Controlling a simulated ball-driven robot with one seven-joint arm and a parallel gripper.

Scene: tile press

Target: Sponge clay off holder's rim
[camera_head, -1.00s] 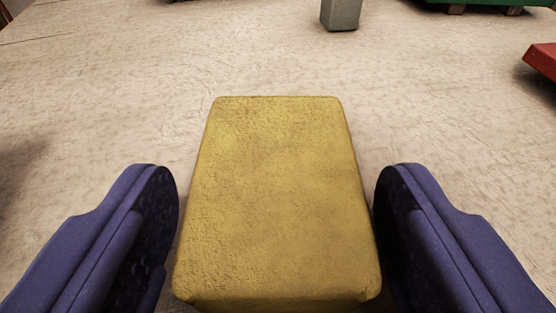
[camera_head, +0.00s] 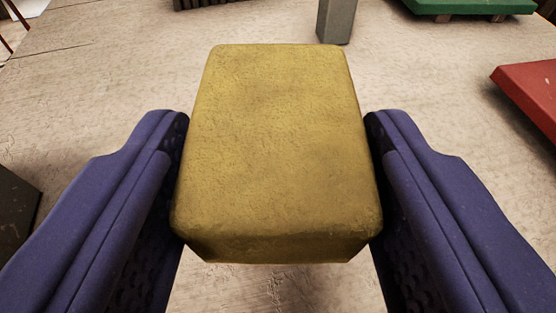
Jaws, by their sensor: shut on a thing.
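A yellow block-shaped sponge (camera_head: 275,145) fills the middle of the view. My gripper (camera_head: 277,150) has a purple finger on each side of it and is shut on it, the pads against its left and right sides. Bare table shows below the sponge's near edge, so it looks held above the surface. I cannot make out the holder or any clay on a rim for certain in this view.
The pale, worn tabletop (camera_head: 110,75) is mostly clear. A grey block (camera_head: 337,20) stands beyond the sponge. A green slab (camera_head: 470,6) is at the far right, a red slab (camera_head: 530,92) at the right. A dark grey object (camera_head: 14,205) is at the left edge.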

